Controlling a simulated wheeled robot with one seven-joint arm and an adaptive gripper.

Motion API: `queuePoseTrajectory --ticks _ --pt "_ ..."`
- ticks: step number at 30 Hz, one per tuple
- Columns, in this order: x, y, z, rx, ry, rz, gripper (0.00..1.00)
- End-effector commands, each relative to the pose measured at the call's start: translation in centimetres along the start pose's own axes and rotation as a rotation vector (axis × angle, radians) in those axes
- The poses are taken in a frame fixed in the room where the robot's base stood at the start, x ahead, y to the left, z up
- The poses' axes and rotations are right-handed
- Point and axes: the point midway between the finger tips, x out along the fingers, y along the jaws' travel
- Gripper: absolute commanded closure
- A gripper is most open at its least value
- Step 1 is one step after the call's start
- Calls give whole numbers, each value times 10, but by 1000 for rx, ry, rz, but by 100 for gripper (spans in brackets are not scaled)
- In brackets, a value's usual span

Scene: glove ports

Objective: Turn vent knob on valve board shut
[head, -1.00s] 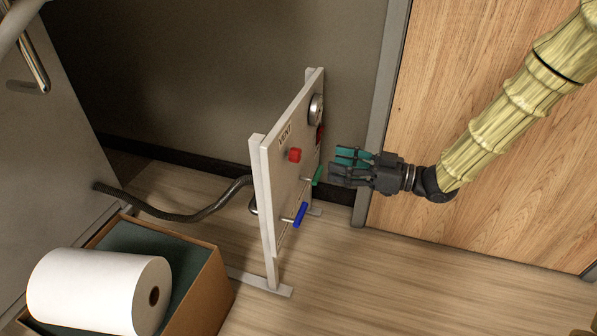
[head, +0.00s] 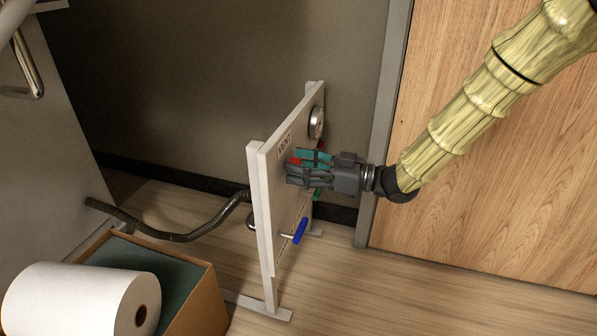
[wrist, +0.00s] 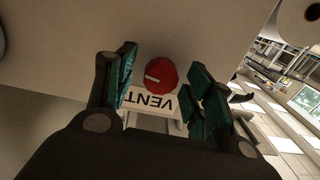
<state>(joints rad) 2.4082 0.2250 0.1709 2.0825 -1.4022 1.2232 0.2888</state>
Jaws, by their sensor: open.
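The valve board (head: 272,205) stands upright on the floor. Its red vent knob (wrist: 160,75) shows in the wrist view between my open fingers, with a pale pointer line on its face and the VENT label (wrist: 150,103) beside it. In the head view the red knob (head: 294,161) is mostly hidden behind my fingers. My gripper (head: 298,168) is open, its fingertips close to the board's face and around the knob's position. In the wrist view a gap shows on both sides of the knob; I cannot tell the depth.
A blue-handled valve (head: 300,231) and a green handle (head: 317,195) sit lower on the board, a round gauge (head: 317,122) higher up. A cardboard box (head: 200,297) with a white roll (head: 75,300) stands at left. A hose (head: 180,235) runs behind. A wooden door (head: 480,160) is at right.

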Motion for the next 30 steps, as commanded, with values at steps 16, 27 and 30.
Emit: queuePoseTrajectory --ticks 16,27,30 --pt "7 0 -1 0 1 0 69" --pt "7 0 -2 6 1 0 93" --pt "7 0 -3 19 1 0 93"
